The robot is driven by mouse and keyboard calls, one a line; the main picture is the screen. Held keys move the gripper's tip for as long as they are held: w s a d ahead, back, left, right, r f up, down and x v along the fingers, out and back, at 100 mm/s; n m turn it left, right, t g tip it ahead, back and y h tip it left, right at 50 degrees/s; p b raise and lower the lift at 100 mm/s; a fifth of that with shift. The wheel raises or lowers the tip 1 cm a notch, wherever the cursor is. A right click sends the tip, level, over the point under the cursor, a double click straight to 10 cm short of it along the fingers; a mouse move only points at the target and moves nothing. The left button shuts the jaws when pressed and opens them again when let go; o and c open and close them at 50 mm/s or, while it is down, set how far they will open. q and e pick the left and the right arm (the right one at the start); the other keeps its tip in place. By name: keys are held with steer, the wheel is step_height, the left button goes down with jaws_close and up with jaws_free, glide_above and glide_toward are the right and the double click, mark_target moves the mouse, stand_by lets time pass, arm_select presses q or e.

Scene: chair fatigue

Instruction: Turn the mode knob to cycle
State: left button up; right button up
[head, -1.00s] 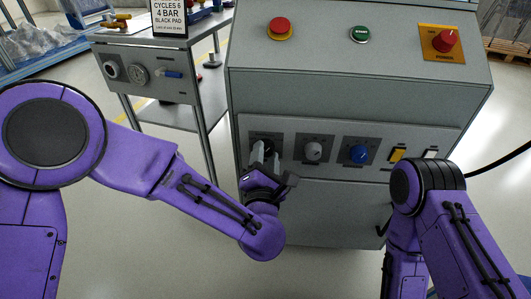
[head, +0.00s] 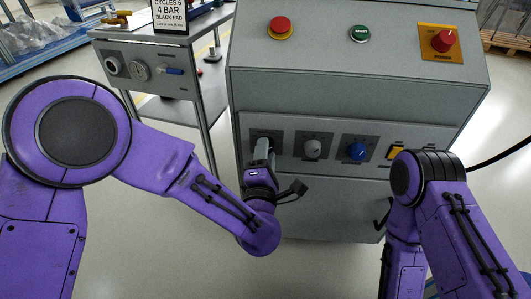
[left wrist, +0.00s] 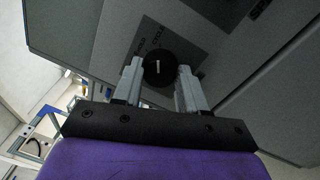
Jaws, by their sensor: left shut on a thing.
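The mode knob (left wrist: 160,72) is a round black knob with a short white pointer line, on a dark square plate (left wrist: 148,40) in the left wrist view. Lettering beside it seems to include CYCLE, rotated in this view. My left gripper (left wrist: 161,77) has its two grey fingers on either side of the knob and is shut on it. In the head view my left gripper (head: 264,146) is at the leftmost plate of the grey machine's front panel, where it hides the knob. My right arm shows at the right, but its gripper is out of view.
Right of the mode knob are a grey knob (head: 312,149), a blue knob (head: 356,151) and a yellow switch (head: 396,152). On top are a red button (head: 281,28), a green button (head: 360,34) and a red rotary switch (head: 442,40). A cart (head: 150,68) stands left.

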arm_select(q)
steer(key=o, duration=1.1)
steer(key=shift+c, duration=0.2)
steer(key=s+f, duration=0.1)
steer(key=s, duration=0.9)
steer(key=shift+s+a, duration=0.25)
steer(key=shift+a, duration=0.2)
